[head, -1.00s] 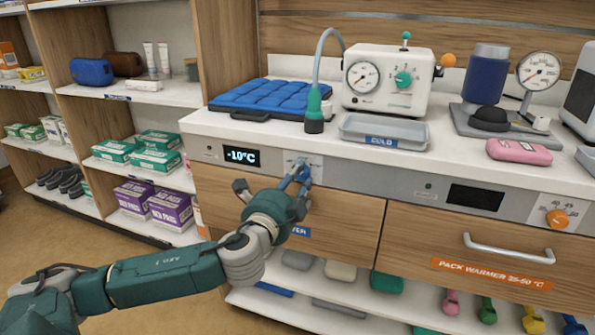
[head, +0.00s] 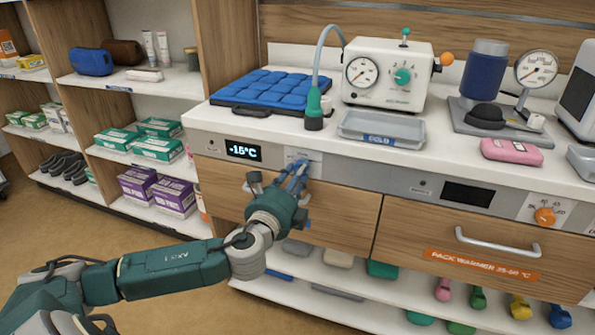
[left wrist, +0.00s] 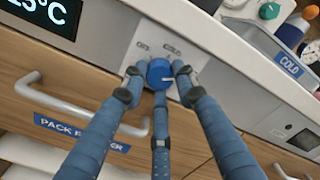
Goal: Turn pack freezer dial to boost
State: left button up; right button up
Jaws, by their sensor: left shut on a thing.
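The pack freezer dial is a blue knob (left wrist: 160,73) on a pale label plate (head: 303,157) in the grey strip above the freezer drawer. Its white mark points toward the right in the left wrist view. OFF and COLD print shows above it; the rest of the scale is hidden by the fingers. My left gripper (head: 298,172) has its blue fingers closed around the knob, also in the left wrist view (left wrist: 158,82). The freezer display (head: 243,151) reads -15°C. My right gripper is not in view.
The freezer drawer handle (left wrist: 75,108) is close to my fingers. The warmer's orange dial (head: 544,216) and drawer handle (head: 497,243) are to the right. A grey tray (head: 381,130) and blue pad (head: 270,92) sit on the counter above.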

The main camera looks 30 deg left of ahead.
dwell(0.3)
pick_arm(q)
jog(key=o, duration=1.1)
jog(key=shift+o, duration=0.2)
jog(key=v, duration=1.2)
